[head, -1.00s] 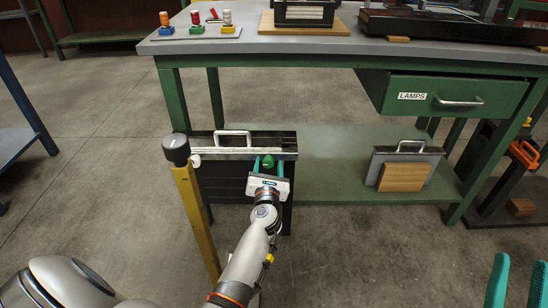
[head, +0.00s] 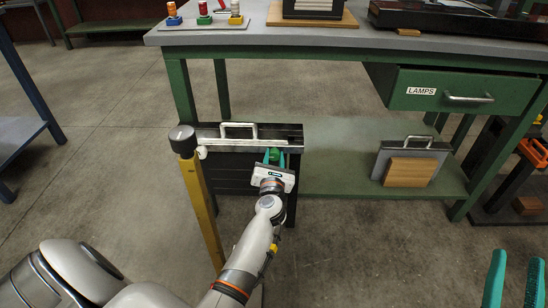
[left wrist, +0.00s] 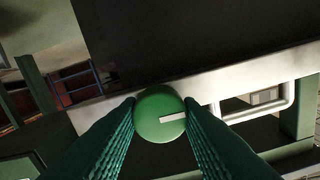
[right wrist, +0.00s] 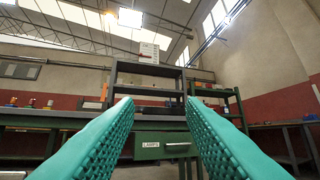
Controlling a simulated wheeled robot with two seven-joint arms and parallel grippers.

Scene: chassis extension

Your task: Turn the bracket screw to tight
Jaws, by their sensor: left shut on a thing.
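The bracket screw (left wrist: 158,128) has a round green head with a pale line, which points right and slightly up in the left wrist view. It sits at the pale metal bar of the bracket (left wrist: 225,84), on a dark panel (head: 232,178) under the bench. My left gripper (head: 274,156) is shut on the screw head, with one teal finger on each side of it. In the head view the fingers mostly hide the screw. My right gripper (head: 515,280) is open and empty at the lower right, away from the bench. Its spread fingers fill the right wrist view (right wrist: 160,110).
A yellow post with a dark cap (head: 183,139) stands just left of the panel. The green bench (head: 350,48) is above, with its LAMPS drawer (head: 466,92) pulled out. A wooden block (head: 409,171) leans on the lower shelf (head: 340,150). The floor in front is clear.

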